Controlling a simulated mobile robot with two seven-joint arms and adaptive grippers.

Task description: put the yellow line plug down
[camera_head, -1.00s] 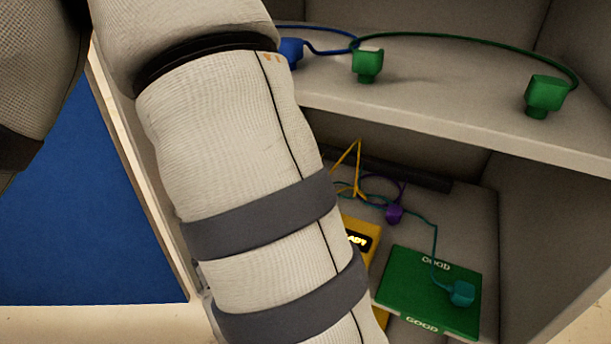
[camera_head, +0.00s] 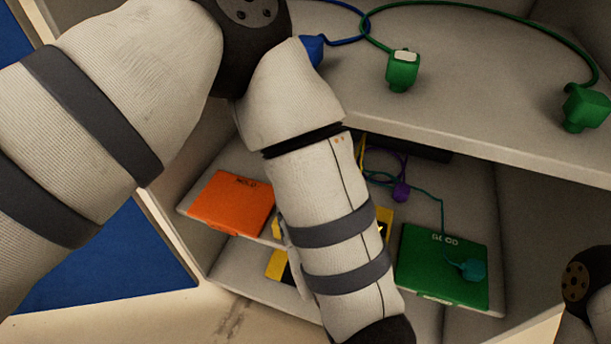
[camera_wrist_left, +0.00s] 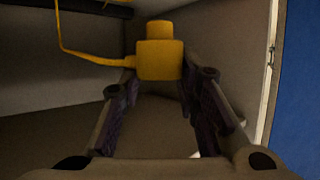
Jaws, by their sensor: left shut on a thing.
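The yellow line plug (camera_wrist_left: 159,60) is held between the fingertips of my left gripper (camera_wrist_left: 158,84) in the left wrist view. Its yellow cord runs off to the left. I cannot tell whether the plug touches the shelf. My right gripper is not in view.
An orange pad (camera_head: 230,203) lies left of my arm, and a green GOOD pad (camera_head: 430,270) lies right of it with a teal plug (camera_head: 473,270) on it. A purple plug (camera_head: 401,192) is behind. Green plugs (camera_head: 403,70) and a blue plug (camera_head: 314,48) stand on the upper shelf.

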